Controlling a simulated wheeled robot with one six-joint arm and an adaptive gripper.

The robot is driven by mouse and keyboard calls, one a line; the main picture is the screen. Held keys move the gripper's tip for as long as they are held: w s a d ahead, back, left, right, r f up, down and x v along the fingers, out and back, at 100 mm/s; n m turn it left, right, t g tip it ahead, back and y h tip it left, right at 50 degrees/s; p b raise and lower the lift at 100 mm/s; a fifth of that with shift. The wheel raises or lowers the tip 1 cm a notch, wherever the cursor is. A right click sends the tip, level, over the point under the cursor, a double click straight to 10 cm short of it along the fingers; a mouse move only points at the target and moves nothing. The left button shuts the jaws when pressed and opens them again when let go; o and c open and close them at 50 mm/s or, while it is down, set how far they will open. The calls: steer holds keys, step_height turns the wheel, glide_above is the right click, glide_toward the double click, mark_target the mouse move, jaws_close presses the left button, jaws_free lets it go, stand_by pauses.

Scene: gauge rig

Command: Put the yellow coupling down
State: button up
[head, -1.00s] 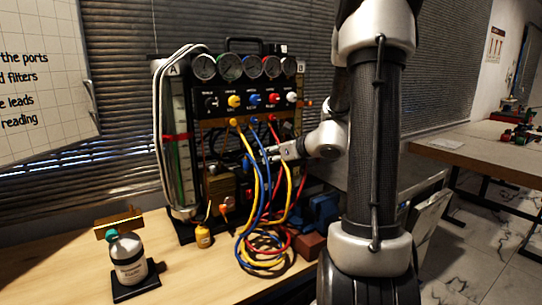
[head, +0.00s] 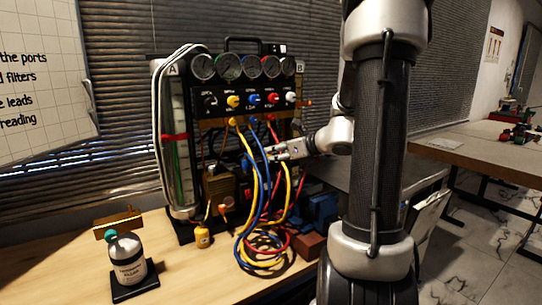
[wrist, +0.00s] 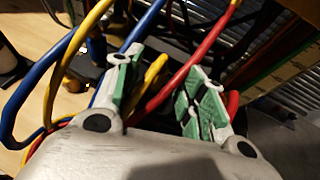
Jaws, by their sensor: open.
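My gripper (head: 276,153) is in front of the gauge rig, among the hanging hoses. In the wrist view my gripper (wrist: 160,75) has its green-lined fingers apart. A short yellow piece (wrist: 154,72) shows between them, and a red hose crosses in front of the gap. I cannot tell whether this piece is the yellow coupling or part of a hose. In the head view a yellow hose (head: 288,185) hangs just below my gripper. Another yellow hose (head: 243,150) runs down from a yellow fitting on the rig. No coupling can be made out clearly.
Blue (head: 262,160) and red hoses (wrist: 192,65) crowd the space around my gripper and coil on the wooden bench (head: 195,280). A grey bottle (head: 130,262) on a black stand is at left. A reddish-brown block (head: 309,246) and a blue vise-like object (head: 322,208) stand at right.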

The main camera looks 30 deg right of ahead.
steer(key=v, duration=0.8)
steer(key=s+a+f+n+g+y, duration=0.2)
steer(key=s+a+n+g, duration=0.4)
steer(key=s+a+n, duration=0.65)
steer(key=s+d+r+n+g+h, duration=0.1)
steer(key=s+n+h, duration=0.5)
steer(key=n, duration=1.4)
steer(key=shift+s+d+g, duration=0.45)
steer(key=shift+s+g, duration=0.25)
steer(key=shift+s, duration=0.35)
steer(key=shift+r, duration=0.1)
